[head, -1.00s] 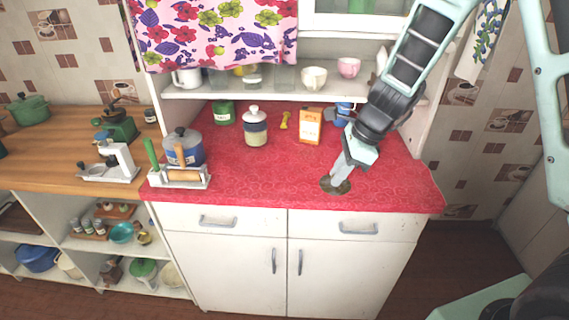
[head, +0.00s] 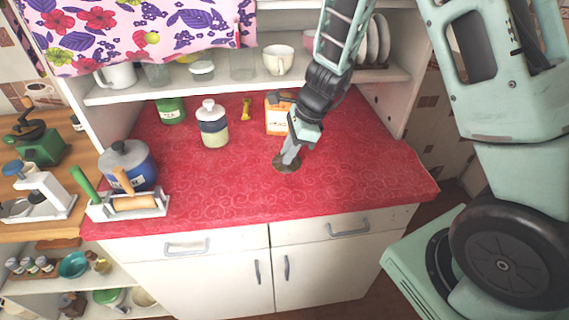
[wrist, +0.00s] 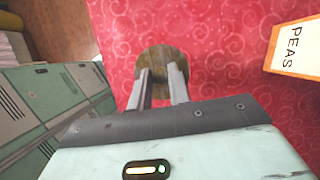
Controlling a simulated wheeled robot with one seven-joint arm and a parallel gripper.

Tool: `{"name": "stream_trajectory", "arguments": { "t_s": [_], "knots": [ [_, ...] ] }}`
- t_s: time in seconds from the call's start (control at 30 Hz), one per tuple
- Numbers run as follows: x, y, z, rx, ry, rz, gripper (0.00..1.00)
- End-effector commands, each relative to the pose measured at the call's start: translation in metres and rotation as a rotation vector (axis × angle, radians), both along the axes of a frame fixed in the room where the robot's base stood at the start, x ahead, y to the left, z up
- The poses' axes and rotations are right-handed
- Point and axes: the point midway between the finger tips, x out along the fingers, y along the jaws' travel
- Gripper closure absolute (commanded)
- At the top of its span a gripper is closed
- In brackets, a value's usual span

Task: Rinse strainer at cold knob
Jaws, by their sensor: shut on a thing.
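My gripper (head: 289,156) points down over the red counter (head: 340,190). Its fingers are shut on a round, flat, dark brownish disc (head: 279,166), which looks like the strainer. The wrist view shows the disc (wrist: 162,58) at the two fingertips, with the red cloth around it. I cannot tell whether it touches the cloth or is held just above it. No cold knob, tap or sink shows in either view.
An orange-and-white box (head: 277,118), marked PEAS in the wrist view (wrist: 297,48), stands close behind my gripper. The counter's front right is clear.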

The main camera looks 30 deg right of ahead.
Motion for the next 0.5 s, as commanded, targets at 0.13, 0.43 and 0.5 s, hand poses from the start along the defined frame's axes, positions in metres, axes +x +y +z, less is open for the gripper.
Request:
{"name": "stream_trajectory", "arguments": {
  "t_s": [0.13, 0.43, 0.5],
  "knots": [
    [0.0, 0.0, -0.016, -0.001, 0.002, -0.001, 1.0],
    [0.0, 0.0, -0.042, 0.0, -0.001, 0.001, 1.0],
    [0.0, 0.0, -0.042, -0.001, -0.002, 0.0, 1.0]
  ]
}}
